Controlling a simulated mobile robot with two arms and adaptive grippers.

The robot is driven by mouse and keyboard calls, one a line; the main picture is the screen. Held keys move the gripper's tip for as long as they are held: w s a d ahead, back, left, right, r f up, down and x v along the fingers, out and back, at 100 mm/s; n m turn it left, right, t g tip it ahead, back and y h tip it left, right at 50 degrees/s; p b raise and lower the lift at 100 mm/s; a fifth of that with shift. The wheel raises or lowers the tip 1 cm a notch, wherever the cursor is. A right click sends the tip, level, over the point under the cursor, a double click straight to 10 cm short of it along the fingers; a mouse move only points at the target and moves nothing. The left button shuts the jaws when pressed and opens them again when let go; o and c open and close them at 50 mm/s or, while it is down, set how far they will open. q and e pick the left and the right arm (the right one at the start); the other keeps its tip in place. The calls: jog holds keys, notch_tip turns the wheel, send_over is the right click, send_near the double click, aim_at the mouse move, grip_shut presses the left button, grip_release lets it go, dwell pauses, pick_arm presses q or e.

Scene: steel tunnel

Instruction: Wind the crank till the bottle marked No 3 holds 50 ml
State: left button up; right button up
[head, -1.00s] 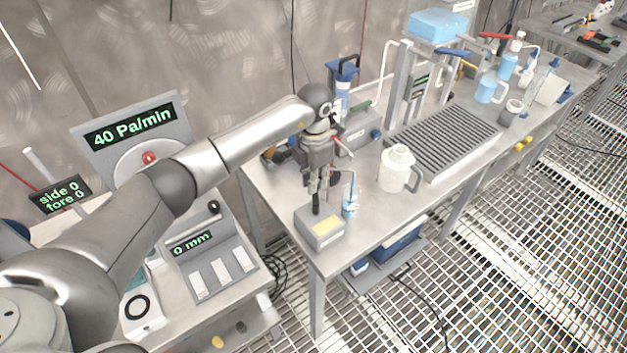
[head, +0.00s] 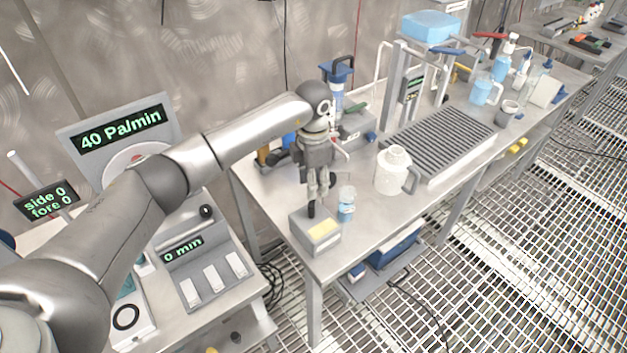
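My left gripper (head: 317,198) reaches in from the left and points down over the front left of the middle bench. Its fingers hang just above or behind a grey box (head: 317,237) with a yellow label. A dark upright knob or grip (head: 311,209) shows at the box's back edge, close below the fingers; I cannot tell whether they touch it. A small clear bottle with blue at its lower part (head: 346,210) stands right of the box. Its marking and level are too small to read. I cannot make out a crank for certain. My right gripper is out of view.
A white jug (head: 394,172) stands to the right, before a ribbed grey rack (head: 440,138). A blue-topped device (head: 338,80) stands behind the gripper. The bench's front edge (head: 370,248) is near the box.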

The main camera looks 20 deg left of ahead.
pick_arm(q)
jog(key=shift+r, duration=0.1)
notch_tip(320, 180, up, 12)
dwell(0.5)
